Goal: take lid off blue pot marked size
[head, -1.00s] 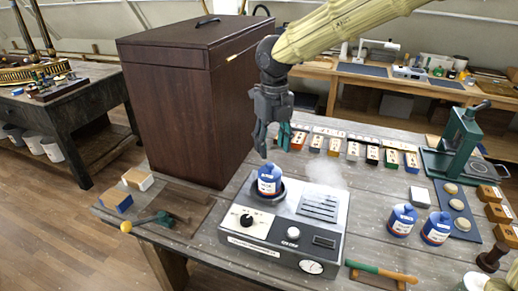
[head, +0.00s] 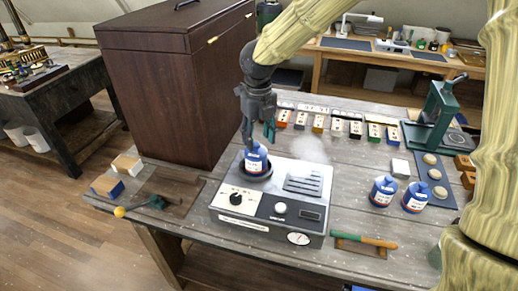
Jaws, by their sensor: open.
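A blue pot (head: 256,163) with a white label and a blue lid stands upright in the dark round well of a grey and black machine (head: 292,179). Two similar blue pots (head: 382,191) (head: 416,197) stand on the table to the right. The label print is too small to read. My gripper (head: 259,142) is open and points down just above the pot in the machine. Its fingertips are at about the height of the lid, one on each side. I cannot tell whether they touch it.
A tall dark wooden cabinet (head: 175,85) stands close behind and left of my gripper. A row of small coloured boxes (head: 336,126) lies behind the machine, with faint steam before it. A green press (head: 437,115) stands right. A green-handled tool (head: 365,241) lies in front.

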